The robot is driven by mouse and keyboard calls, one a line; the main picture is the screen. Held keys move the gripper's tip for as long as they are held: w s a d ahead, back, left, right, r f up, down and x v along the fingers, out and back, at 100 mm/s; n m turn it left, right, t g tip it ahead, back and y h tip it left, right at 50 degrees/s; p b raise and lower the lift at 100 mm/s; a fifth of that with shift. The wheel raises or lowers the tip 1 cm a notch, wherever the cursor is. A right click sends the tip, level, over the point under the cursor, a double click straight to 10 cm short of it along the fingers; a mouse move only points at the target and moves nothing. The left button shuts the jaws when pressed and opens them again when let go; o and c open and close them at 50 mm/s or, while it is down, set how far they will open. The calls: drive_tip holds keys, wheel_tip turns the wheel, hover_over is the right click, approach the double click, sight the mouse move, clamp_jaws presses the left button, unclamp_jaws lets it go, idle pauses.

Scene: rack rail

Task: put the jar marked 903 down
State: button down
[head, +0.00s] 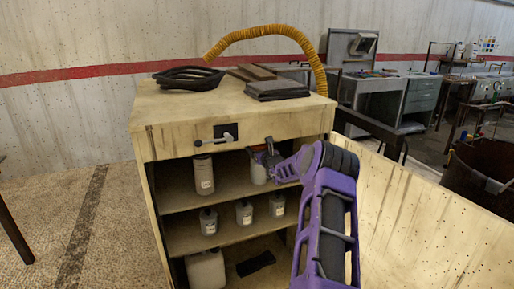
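My gripper (264,155) reaches from the right into the top shelf opening of a pale cabinet. It appears shut on the upper part of a pale jar (259,174), which is upright. The gripper hides part of this jar, and I cannot read a number on it. I cannot tell whether its base touches the shelf. A taller grey jar (203,176) with a white label stands to its left on the same top shelf (228,189).
Three labelled jars stand on the middle shelf: left (208,222), middle (244,214) and right (277,205). Below are a white canister (206,270) and a dark flat object (256,264). The top shelf has free room between its two jars. The cabinet top (200,108) bears a yellow hose (270,30).

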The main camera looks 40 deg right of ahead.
drive_tip(key=shift+f, duration=0.2)
unclamp_jaws()
drive_tip(key=shift+s, duration=0.1)
drive_tip(key=shift+s+r, duration=0.1)
drive_tip(key=shift+s, duration=0.15)
drive_tip(key=v, duration=1.1)
drive_tip(key=shift+s, duration=0.25)
drive_tip(key=shift+a, duration=0.15)
